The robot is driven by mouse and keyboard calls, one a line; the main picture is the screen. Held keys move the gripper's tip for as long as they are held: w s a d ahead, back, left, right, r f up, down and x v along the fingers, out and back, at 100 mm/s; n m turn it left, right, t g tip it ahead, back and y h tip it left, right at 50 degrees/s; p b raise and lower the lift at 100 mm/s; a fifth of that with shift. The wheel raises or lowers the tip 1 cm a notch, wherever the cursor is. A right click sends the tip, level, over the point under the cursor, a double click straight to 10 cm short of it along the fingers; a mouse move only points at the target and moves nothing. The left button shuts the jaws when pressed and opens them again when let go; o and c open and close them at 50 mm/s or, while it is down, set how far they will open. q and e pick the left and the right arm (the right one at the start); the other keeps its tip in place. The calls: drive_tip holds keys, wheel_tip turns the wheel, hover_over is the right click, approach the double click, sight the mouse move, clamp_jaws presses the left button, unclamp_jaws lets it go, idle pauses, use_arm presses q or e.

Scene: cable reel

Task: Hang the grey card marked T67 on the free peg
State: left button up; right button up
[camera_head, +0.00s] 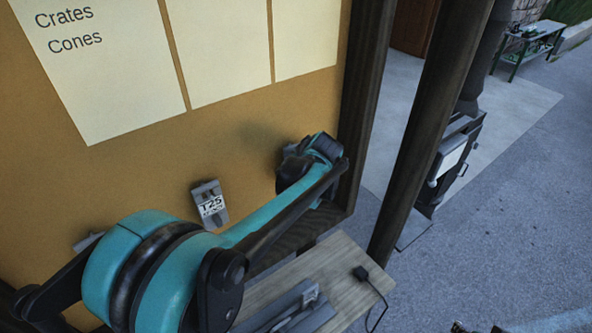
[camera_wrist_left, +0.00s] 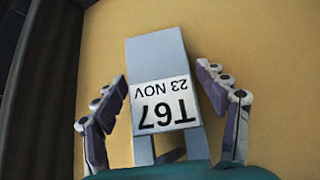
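The grey card marked T67 (camera_wrist_left: 160,85) fills the middle of the left wrist view, its print upside down there, in front of the tan board (camera_wrist_left: 245,40). My left gripper (camera_wrist_left: 161,73) has one finger on each side of the card, with narrow gaps between the fingertips and its edges, so it looks open around it. In the head view my left gripper (camera_head: 300,165) is at the board's right side, mostly hidden by my teal arm, and the T67 card is not visible. A grey card marked T25 (camera_head: 209,205) hangs on the board further left. No free peg is clearly visible.
Pale paper sheets (camera_head: 110,75) cover the board's upper part, and a dark post (camera_head: 430,130) stands to its right. A wooden bench (camera_head: 340,270) below holds grey items (camera_head: 290,312) and a black plug with a cable (camera_head: 361,273). A grey piece (camera_head: 88,241) shows behind my arm.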

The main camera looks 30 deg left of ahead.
use_arm(q)
drive_tip(key=shift+r, duration=0.1)
drive_tip(key=v, duration=1.2)
drive_tip(key=shift+s, duration=0.1)
